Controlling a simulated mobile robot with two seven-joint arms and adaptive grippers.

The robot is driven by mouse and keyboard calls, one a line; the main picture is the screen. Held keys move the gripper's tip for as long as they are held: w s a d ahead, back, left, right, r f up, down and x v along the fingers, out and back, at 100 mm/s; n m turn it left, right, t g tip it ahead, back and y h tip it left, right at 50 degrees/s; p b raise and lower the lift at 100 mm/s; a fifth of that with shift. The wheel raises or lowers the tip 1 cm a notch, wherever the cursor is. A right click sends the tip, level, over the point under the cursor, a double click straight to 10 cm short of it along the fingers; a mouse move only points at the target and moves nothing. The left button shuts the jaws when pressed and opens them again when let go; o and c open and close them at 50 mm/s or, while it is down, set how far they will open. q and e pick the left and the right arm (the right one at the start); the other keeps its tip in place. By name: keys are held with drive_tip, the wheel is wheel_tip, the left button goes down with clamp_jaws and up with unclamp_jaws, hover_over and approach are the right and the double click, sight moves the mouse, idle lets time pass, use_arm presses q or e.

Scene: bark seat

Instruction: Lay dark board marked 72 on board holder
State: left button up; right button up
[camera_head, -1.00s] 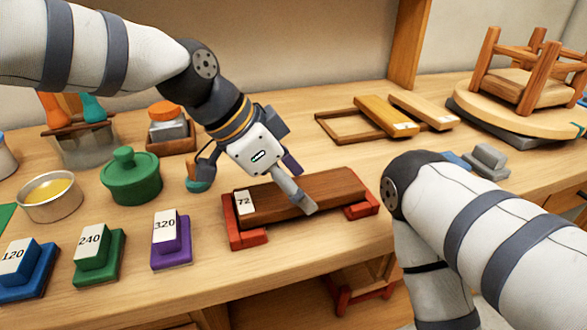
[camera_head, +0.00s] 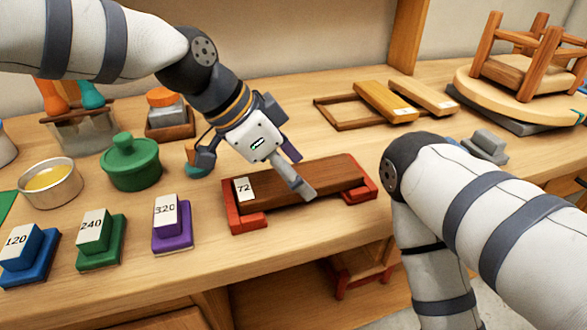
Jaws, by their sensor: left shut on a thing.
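The dark brown board (camera_head: 330,176) carries a white label with 72 at its left end. It lies lengthwise over the red board holder (camera_head: 248,226), between the holder's raised ends, and looks level. Whether it bears fully on the holder is hard to tell. My left gripper (camera_head: 300,174) comes down from above and is shut across the board near its middle. One finger shows on the board's near side; the far finger is partly hidden behind it. My right arm crosses the lower right, with its gripper out of view.
Blue 120 (camera_head: 28,258), green 240 (camera_head: 100,245) and purple 320 (camera_head: 172,228) blocks stand to the left. A green lidded pot (camera_head: 131,163) and metal bowl (camera_head: 50,185) are behind them. A wooden frame with light boards (camera_head: 384,101) lies at the back.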

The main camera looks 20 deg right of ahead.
use_arm(q)
drive_tip(key=shift+f, duration=0.3)
drive_tip(key=o, duration=1.7)
drive_tip(key=shift+r+p, duration=0.75)
drive_tip(key=shift+r, duration=2.8)
use_arm(e)
drive_tip(key=shift+w+r+t, duration=0.4)
drive_tip(key=shift+w+r, duration=0.5)
drive_tip(key=shift+w, duration=0.05)
